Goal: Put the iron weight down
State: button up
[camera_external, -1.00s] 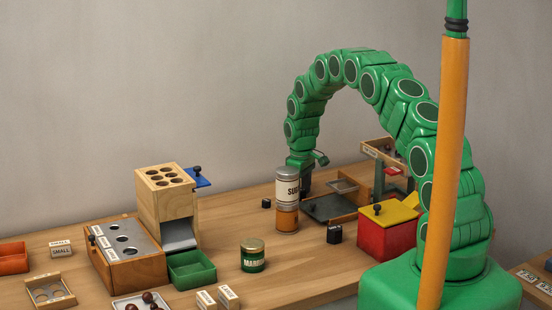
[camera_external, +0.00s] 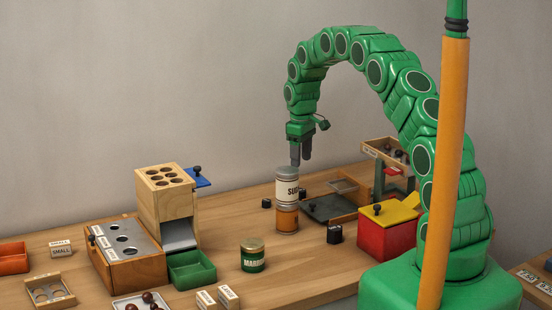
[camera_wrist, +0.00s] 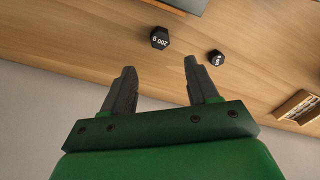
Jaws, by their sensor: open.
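Black iron weights stand on the wooden table. In the wrist view, the one marked 200 g (camera_wrist: 160,38) stands upright on bare wood beyond my open fingertips, apart from them. A smaller black weight (camera_wrist: 216,57) stands to its right. In the external view, a black weight (camera_external: 303,194) shows partly behind the can marked with a label (camera_external: 287,190), below my gripper (camera_external: 301,160). Another weight (camera_external: 266,203) is left of the can, and one (camera_external: 335,233) is in front of the dark tray. My gripper is open and empty, raised above the table; its fingers (camera_wrist: 160,68) are spread.
A dark flat tray (camera_external: 328,208) lies right of the can, with a red box with yellow lid (camera_external: 386,238) beside it. A green tin (camera_external: 252,256) and a wooden dispenser (camera_external: 165,205) stand to the left. Bare table lies around the weights.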

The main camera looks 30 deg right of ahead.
jog(key=s+a+r+m, duration=0.3)
jog(key=s+r, duration=1.7)
jog(key=s, duration=0.3)
jog(key=s+a+r+m+g, duration=0.1)
jog(key=s, duration=1.6)
jog(key=s+r+m, duration=0.2)
jog(key=s, duration=1.5)
jog(key=shift+a+g, duration=0.4)
jog(key=shift+s, duration=0.1)
